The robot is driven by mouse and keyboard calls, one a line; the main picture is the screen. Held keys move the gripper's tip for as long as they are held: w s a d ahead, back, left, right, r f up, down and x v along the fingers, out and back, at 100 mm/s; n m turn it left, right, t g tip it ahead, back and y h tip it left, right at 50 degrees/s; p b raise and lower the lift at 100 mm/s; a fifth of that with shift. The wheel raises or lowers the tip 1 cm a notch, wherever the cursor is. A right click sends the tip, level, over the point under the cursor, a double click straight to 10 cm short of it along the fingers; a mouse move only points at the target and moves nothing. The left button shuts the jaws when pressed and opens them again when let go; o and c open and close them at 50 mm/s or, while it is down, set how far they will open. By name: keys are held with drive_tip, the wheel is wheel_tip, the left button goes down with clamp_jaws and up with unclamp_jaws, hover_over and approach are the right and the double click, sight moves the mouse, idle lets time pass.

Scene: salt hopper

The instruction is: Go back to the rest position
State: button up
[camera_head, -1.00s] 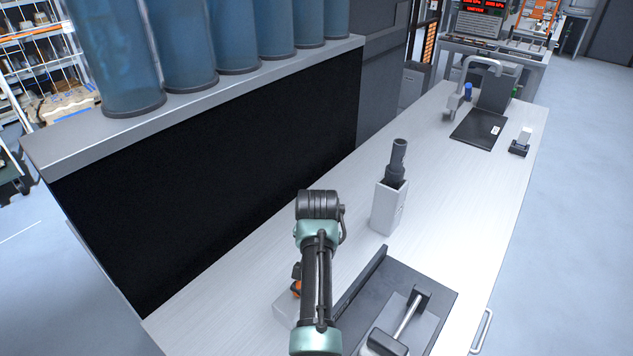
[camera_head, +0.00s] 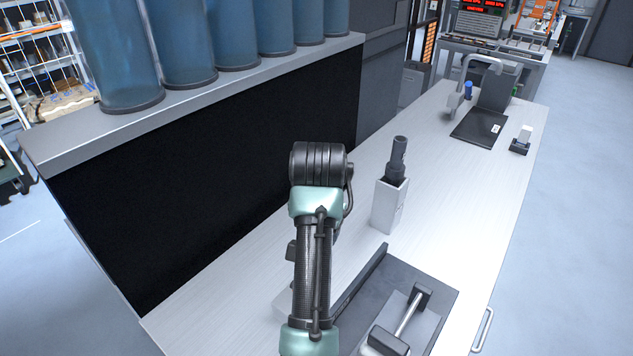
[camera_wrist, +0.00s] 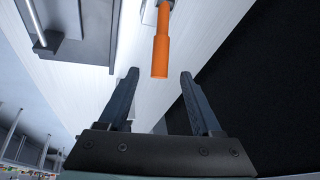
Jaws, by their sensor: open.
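My gripper (camera_wrist: 159,76) shows in the wrist view with its two dark fingers spread apart and nothing between them. An orange cylindrical handle (camera_wrist: 160,50) is in the wrist view just beyond the fingertips, apart from them. In the head view my arm stands over the counter and hides my gripper and the orange handle.
A light counter (camera_head: 440,190) carries a white holder (camera_head: 388,207) with a dark tool (camera_head: 397,158) upright in it. A dark tray (camera_head: 375,275) with a metal bar lies in front. A black panel (camera_head: 215,170) bounds the left, under blue cylinders (camera_head: 185,45).

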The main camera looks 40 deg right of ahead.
idle(0.3)
drive_tip(key=w+a+r+n+t+h, duration=0.1)
drive_tip(key=w+a+r+n+t, duration=0.2)
drive_tip(key=r, duration=0.6)
drive_tip(key=w+a+r+n+t+h, duration=0.1)
drive_tip(key=w+a+r+t+h, duration=0.15)
drive_tip(key=a+r+t, duration=0.4)
drive_tip(key=w+a+r+n+t, duration=0.2)
drive_tip(key=w+a+r, duration=0.15)
drive_tip(key=r, duration=0.65)
drive_tip(key=s+a+r+n+t+y, duration=0.3)
drive_tip(key=s+a+r+t, duration=0.3)
drive_tip(key=a+r, duration=0.3)
drive_tip(key=s+a+r+n+t+y, duration=0.3)
drive_tip(key=s+a+r+t, duration=0.3)
drive_tip(key=s+a+r, duration=0.3)
wheel_tip(320, 180, up, 4)
drive_tip(key=shift+a+f+n, duration=0.25)
drive_tip(key=shift+a+n, duration=0.4)
drive_tip(key=shift+n, duration=0.15)
